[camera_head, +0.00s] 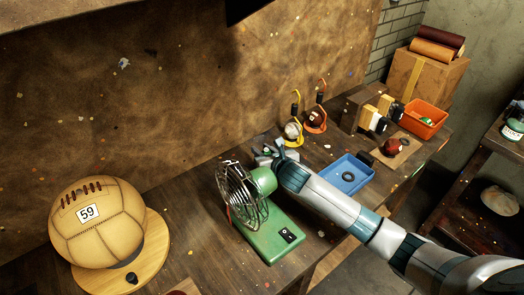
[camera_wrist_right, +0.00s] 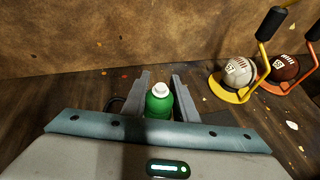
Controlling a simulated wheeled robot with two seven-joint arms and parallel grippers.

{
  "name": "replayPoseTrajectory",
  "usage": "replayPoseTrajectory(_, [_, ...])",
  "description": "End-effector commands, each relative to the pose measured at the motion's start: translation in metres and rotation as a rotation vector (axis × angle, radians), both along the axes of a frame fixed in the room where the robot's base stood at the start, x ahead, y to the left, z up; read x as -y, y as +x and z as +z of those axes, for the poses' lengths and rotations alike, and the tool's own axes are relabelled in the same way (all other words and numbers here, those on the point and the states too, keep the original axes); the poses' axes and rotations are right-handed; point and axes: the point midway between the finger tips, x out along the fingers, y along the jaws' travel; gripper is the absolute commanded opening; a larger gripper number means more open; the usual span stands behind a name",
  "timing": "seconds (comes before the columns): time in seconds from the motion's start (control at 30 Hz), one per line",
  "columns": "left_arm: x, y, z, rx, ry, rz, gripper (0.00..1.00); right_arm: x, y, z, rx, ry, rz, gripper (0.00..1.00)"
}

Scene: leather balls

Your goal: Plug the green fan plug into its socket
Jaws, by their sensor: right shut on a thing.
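The green desk fan (camera_head: 278,241) stands on the workbench with its wire cage facing left and a switch on its base. My right gripper (camera_head: 266,154) is behind the fan, partly hidden by it and by my arm. A dark loop, perhaps a cable (camera_wrist_right: 115,104), lies left of the fingers. My left gripper is not in view.
A large tan ball (camera_head: 97,222) sits on a round wooden stand at left. Yellow (camera_head: 293,130) and orange (camera_head: 316,120) ball stands are beyond my gripper. A blue tray (camera_head: 347,175) and an orange bin (camera_head: 423,118) are further right. Bench left of the fan is mostly clear.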

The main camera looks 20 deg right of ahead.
Motion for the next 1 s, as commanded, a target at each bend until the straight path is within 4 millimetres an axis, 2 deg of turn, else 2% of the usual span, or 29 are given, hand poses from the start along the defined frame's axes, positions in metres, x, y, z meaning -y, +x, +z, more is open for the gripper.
replayPoseTrajectory(0.5, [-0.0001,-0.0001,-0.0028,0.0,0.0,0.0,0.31,-0.0002,0.0001,-0.0023,0.001,0.0,0.0,0.03])
replayPoseTrajectory(1.0, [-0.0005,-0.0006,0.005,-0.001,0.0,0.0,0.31,0.0,0.0002,-0.0022,0.002,-0.013,0.001,0.03])
